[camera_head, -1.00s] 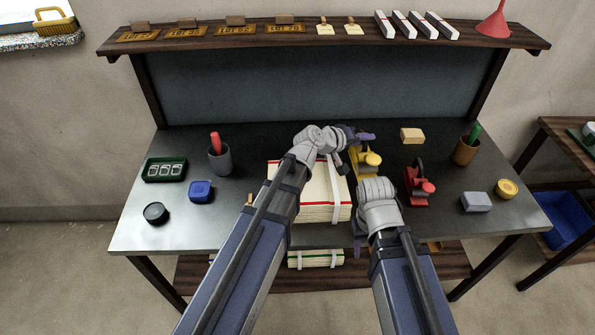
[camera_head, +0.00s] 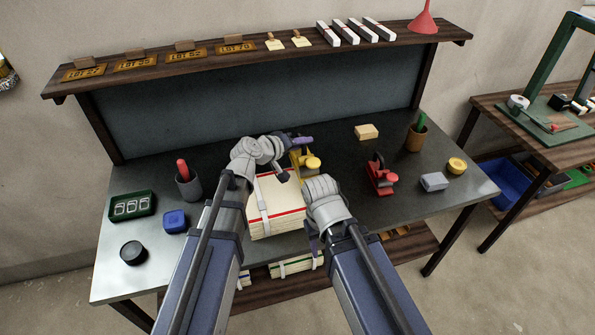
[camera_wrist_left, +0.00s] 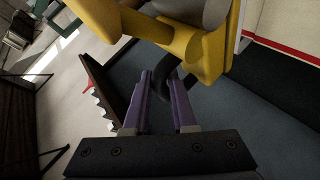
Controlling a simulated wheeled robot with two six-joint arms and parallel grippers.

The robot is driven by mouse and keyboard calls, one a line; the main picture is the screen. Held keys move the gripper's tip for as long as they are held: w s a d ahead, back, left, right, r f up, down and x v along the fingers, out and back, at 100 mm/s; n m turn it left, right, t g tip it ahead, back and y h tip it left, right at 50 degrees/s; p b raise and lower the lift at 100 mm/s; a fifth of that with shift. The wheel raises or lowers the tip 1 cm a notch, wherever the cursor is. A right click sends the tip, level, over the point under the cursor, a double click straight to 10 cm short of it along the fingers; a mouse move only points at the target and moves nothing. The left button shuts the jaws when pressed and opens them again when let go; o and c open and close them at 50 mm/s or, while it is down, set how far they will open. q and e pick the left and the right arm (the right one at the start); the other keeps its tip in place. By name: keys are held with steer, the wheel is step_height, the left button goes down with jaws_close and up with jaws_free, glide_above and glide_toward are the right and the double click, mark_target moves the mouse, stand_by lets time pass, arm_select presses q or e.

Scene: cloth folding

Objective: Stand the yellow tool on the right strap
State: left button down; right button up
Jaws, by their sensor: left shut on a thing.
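The yellow tool (camera_head: 312,162) is at the back right of the strapped stack (camera_head: 275,228). My left gripper (camera_head: 301,143) is at the tool's far end. In the left wrist view its purple fingers (camera_wrist_left: 163,112) are shut around a dark curved part of the yellow tool (camera_wrist_left: 205,45). I cannot tell whether the tool touches the stack or the table. One white strap (camera_head: 262,198) shows on the stack's left side. The right strap is not clearly visible; my arms cover part of the stack. My right gripper (camera_head: 314,240) is at the stack's front right, its jaws mostly hidden.
A red tool (camera_head: 380,178) stands to the right, with a grey block (camera_head: 433,181) and yellow round tin (camera_head: 457,165) beyond. A tan block (camera_head: 367,132) lies behind. A grey cup (camera_head: 188,184) and blue box (camera_head: 174,221) are at left. A shelf (camera_head: 240,62) runs along the back.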

mark_target(302, 162)
arm_select(q)
step_height(302, 162, down, 4)
steer(key=b, duration=0.3)
step_height(302, 162, down, 4)
steer(key=b, duration=0.4)
steer(key=shift+r, duration=0.1)
steer(key=c, duration=1.2)
jaws_free()
steer(key=shift+f, duration=0.2)
steer(key=o, duration=0.5)
steer(key=shift+c, duration=0.2)
